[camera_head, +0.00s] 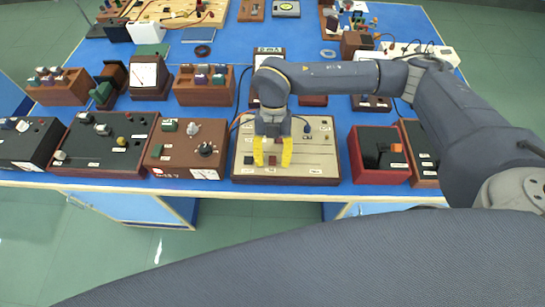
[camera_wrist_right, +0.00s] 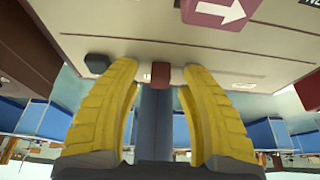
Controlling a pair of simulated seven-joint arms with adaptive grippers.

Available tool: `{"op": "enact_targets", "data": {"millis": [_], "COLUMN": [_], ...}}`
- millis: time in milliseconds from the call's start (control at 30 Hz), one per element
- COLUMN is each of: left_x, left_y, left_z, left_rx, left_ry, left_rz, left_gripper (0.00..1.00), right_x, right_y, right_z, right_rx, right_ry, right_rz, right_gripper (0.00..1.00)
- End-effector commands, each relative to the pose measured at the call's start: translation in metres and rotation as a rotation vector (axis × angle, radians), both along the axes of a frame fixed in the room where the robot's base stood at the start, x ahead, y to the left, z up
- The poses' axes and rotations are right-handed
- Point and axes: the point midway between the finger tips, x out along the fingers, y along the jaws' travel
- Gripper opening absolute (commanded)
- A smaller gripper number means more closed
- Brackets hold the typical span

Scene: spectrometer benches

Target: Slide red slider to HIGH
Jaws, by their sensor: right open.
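The red slider (camera_wrist_right: 161,72) is a small red block on the beige board (camera_head: 319,150) at the front middle of the bench. It also shows in the head view (camera_head: 272,160). My right gripper (camera_head: 272,163) points down at this board with its two yellow fingers apart. In the right wrist view the fingertips (camera_wrist_right: 160,76) stand on either side of the slider. I cannot tell whether they touch it. The labels on the board are too small to read. My left gripper is not in view.
A dark knob (camera_wrist_right: 97,65) sits on the board left of the fingers. A pink block with a white arrow (camera_wrist_right: 222,12) is farther off. A brown box with dials (camera_head: 186,150) stands left of the board, and a red box (camera_head: 378,174) stands right of it.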

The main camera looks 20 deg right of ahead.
Motion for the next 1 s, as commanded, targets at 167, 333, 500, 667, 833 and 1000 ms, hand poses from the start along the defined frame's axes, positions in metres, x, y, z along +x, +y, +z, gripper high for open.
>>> {"op": "enact_targets", "data": {"millis": [167, 333, 500, 667, 833, 1000], "left_x": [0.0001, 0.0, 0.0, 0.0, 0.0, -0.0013], "left_y": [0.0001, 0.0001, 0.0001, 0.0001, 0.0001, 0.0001], "left_z": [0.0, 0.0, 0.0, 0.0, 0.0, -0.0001], "left_rx": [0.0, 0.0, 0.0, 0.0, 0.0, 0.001], "left_ry": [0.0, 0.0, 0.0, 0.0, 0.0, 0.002], "left_rz": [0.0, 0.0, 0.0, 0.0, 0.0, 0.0], "left_gripper": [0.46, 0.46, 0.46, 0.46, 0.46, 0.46], "right_x": [0.0, 0.0001, 0.0001, 0.0, 0.0, -0.0004], "right_y": [0.0001, 0.0, 0.0001, 0.0, 0.0, -0.0013], "right_z": [-0.0002, 0.0, 0.0001, 0.0001, 0.0, -0.0004], "right_rx": [0.0, 0.0, 0.0, 0.0, 0.0, -0.001], "right_ry": [0.0, 0.0, 0.0, 0.0, 0.0, 0.0], "right_rz": [0.0, 0.0, 0.0, 0.0, 0.0, 0.009], "right_gripper": [0.42, 0.3, 0.11, 0.0, 0.0, 0.0]}}
